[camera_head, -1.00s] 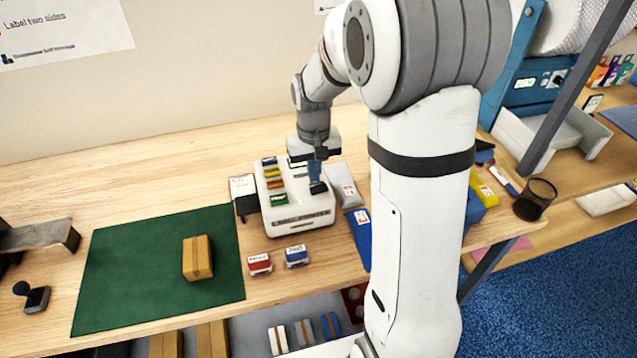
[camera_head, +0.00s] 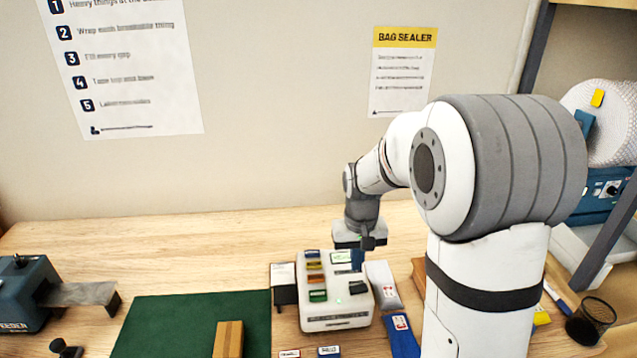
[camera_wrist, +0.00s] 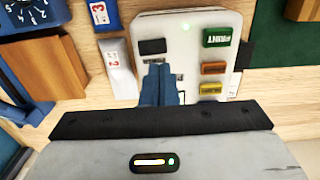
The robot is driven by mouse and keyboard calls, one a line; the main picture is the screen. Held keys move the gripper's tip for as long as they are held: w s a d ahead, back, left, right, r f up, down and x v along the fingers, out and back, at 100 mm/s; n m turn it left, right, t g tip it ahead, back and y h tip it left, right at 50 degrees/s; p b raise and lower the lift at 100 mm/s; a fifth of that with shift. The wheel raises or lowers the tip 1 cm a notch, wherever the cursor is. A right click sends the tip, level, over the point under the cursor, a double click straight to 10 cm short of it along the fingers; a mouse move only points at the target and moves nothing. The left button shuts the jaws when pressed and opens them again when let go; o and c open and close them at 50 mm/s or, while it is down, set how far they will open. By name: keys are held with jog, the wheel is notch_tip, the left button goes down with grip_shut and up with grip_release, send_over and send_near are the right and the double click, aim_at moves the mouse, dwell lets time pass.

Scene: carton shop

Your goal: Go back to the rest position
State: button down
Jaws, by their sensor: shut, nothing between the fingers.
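My gripper (camera_head: 358,262) is shut and empty, with its blue fingers together. It is above the back right part of a white label machine (camera_head: 335,318) with coloured buttons on its top. In the wrist view the shut blue fingers (camera_wrist: 161,84) stand over the machine (camera_wrist: 179,22), close to a black button (camera_wrist: 152,46). Green (camera_wrist: 217,37), orange (camera_wrist: 213,68) and yellow (camera_wrist: 210,88) buttons show to the right. A small green light (camera_wrist: 185,27) is lit on the machine. The fingertips appear apart from its surface.
A green mat (camera_head: 160,320) with a brown carton (camera_head: 228,340) lies to the left. A grey and a blue packet (camera_head: 402,335) lie right of the machine. The wood behind is clear.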

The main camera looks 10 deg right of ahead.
jog(key=s+r+t+b, duration=0.1)
jog(key=s+r, duration=0.2)
jog(key=s, duration=0.7)
jog(key=s+r+t+b, duration=0.1)
jog(key=s+r+t, duration=0.1)
jog(key=s, duration=0.8)
jog(key=shift+b+v, duration=0.35)
jog(key=shift+v, duration=0.45)
